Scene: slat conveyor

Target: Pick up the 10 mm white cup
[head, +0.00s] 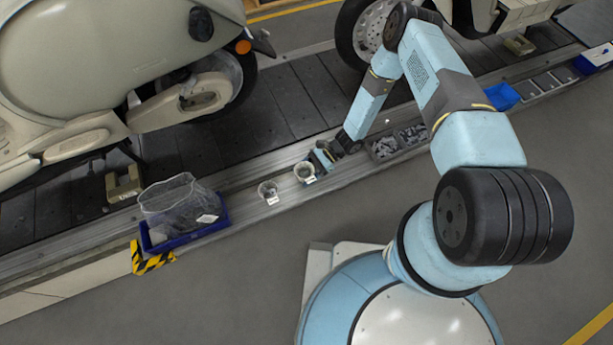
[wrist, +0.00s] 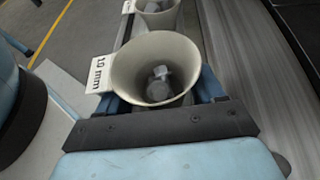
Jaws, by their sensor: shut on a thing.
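The white cup (wrist: 156,55) with a "10 mm" label (wrist: 97,74) fills the middle of the wrist view. It holds a few grey metal pieces (wrist: 158,86). My gripper (wrist: 160,108) is shut on this cup, with its blue fingers at either side under the flared rim. In the head view the cup (head: 305,172) is at my gripper (head: 318,162), over the rail beside the conveyor. I cannot tell whether its base touches the rail.
Another cup with a tag (head: 268,191) stands to the left on the rail. A blue tray with a clear bag (head: 180,205) is further left. Grey bins of parts (head: 383,148) stand right of my gripper. Scooters stand on the slat conveyor (head: 290,100) behind.

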